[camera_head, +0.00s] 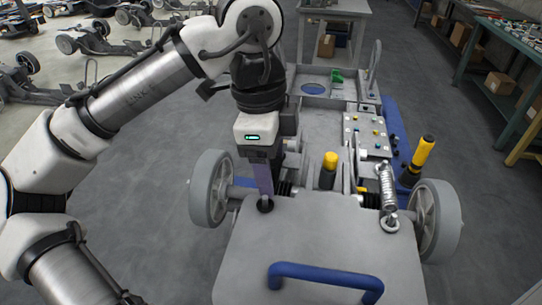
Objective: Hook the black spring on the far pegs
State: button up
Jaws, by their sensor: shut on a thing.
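My gripper (264,192) points down at the left side of the chassis, just inside the left wheel. It is shut on the black spring, of which a dark ring-like end (265,206) shows just below the fingertips, at the far-left edge of the grey deck plate. The rest of the black spring is mostly hidden behind my gripper and wrist. The far pegs on this side are hidden by my wrist, so I cannot tell whether the spring touches them. On the right side, a silver spring (388,188) runs lengthwise, its near ring at the deck's edge.
The grey deck plate (320,245) carries a blue handle (325,275). A yellow-topped black post (329,170) stands mid-chassis, and a yellow-and-black tool (418,160) is at the right. Grey wheels (211,188) flank the chassis.

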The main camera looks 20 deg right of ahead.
jog(key=shift+f, duration=0.1)
jog(key=o, duration=1)
jog(key=shift+o, duration=0.3)
notch_tip(320, 180, up, 14)
jog(key=a, duration=0.1)
jog(key=shift+w+a+f+p, duration=0.15)
jog(key=shift+w+a+p, duration=0.05)
jog(key=shift+w+p, duration=0.25)
